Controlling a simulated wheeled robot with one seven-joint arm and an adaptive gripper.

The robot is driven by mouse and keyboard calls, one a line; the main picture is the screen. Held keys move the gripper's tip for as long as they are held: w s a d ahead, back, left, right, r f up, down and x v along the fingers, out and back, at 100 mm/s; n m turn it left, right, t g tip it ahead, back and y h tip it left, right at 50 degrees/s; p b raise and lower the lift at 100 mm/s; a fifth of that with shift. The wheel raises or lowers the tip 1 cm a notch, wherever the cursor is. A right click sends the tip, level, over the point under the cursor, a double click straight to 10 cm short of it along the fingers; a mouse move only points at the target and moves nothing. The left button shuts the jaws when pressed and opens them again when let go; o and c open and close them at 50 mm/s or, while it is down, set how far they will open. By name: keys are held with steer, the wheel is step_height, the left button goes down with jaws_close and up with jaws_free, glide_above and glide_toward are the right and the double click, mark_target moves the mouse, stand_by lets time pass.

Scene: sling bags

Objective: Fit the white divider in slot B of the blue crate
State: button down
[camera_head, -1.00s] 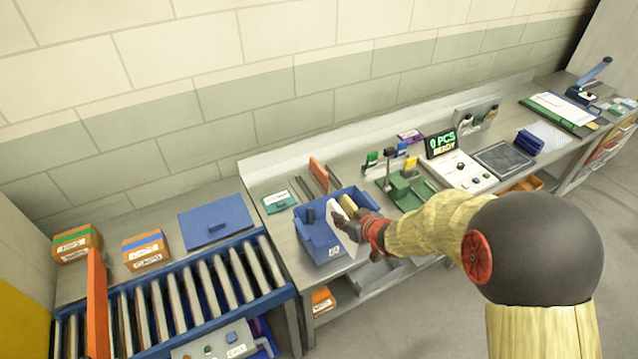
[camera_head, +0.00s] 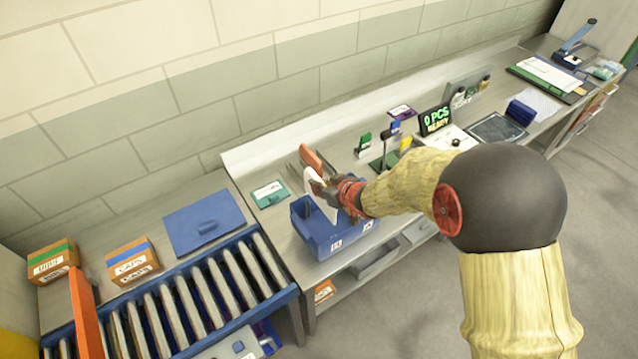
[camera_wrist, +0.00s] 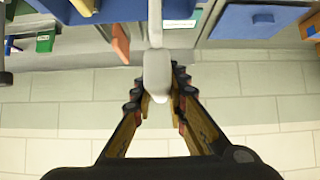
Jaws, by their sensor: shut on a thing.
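The white divider (camera_head: 332,211) is a thin pale panel held upright at the left part of the blue crate (camera_head: 345,241), its lower end overlapping the crate's opening. I cannot tell whether it is in a slot; slot B's marking cannot be made out. My gripper (camera_head: 320,190) is shut on the divider's upper part. In the wrist view my gripper (camera_wrist: 160,95) has both fingers closed around the white divider (camera_wrist: 157,72). My arm and gripper hide much of the crate's inside. Part of the blue crate (camera_wrist: 110,10) shows at the wrist view's top.
An orange upright piece (camera_head: 311,159) stands just behind the crate. A teal card (camera_head: 269,194) lies left of it. A roller conveyor (camera_head: 185,300) and a blue lid (camera_head: 204,222) are further left. A green stand and a display (camera_head: 435,120) stand to the right.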

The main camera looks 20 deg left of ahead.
mark_target(320, 207)
steer(key=shift+f, duration=0.15)
steer(key=shift+f+b, duration=2.2)
steer(key=shift+f, duration=0.55)
step_height(320, 207, down, 11)
steer(key=b, duration=0.7)
stand_by(3.9)
